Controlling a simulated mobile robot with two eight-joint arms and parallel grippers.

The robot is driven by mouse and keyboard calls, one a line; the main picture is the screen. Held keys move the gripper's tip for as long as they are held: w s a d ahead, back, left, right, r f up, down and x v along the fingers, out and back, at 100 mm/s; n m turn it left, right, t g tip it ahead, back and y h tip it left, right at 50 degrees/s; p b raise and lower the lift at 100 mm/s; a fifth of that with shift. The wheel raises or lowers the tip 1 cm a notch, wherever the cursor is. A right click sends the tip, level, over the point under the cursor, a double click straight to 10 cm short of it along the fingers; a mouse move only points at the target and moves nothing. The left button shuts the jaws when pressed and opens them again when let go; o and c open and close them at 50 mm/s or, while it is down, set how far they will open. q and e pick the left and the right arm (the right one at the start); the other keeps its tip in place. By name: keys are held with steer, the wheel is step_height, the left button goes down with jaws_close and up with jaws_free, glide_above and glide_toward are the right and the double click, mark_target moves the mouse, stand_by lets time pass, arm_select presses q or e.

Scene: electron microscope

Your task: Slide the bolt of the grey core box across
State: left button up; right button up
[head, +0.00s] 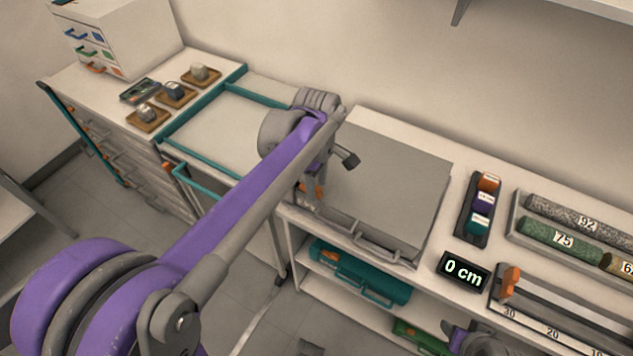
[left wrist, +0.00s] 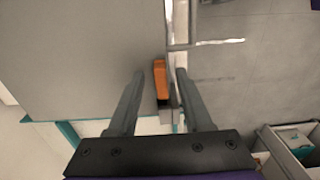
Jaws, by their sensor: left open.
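The grey core box (head: 390,180) lies closed on the white bench, with a bar handle (head: 375,243) along its front. Its orange bolt (left wrist: 160,80) shows at the box edge in the left wrist view, and a bit of the orange (head: 316,189) shows in the head view. My left gripper (left wrist: 159,72) is open, with one finger on each side of the bolt; I cannot tell whether either finger touches it. In the head view my left gripper (head: 312,198) points down at the box's front left corner and partly hides the bolt. My right gripper (head: 475,338) shows only partly at the bottom edge.
A black display (head: 464,271) reading 0 cm, a holder with coloured blocks (head: 480,210) and a core tray (head: 520,215) stand right of the box. A teal case (head: 360,275) lies on the shelf below. A teal-railed surface (head: 215,130) is at left.

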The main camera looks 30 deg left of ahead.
mark_target(317, 188)
arm_select(q)
steer(key=shift+r, duration=0.1)
step_height(317, 188, up, 11)
steer(key=p, duration=0.1)
stand_by(0.3)
steer(key=shift+f, duration=0.2)
steer(key=s+d+f+m+t+p, duration=0.1)
steer(key=s+f+m+t+p, duration=0.1)
steer(key=s+f+m, duration=0.3)
steer(key=s+d+f+m+t+p, duration=0.2)
steer(key=s+f+m, duration=0.3)
steer(key=s+m, duration=0.5)
steer(key=shift+s+m+t, duration=0.15)
steer(key=shift+m+t, duration=0.55)
steer(key=shift+m, duration=0.4)
steer(key=shift+d, duration=0.1)
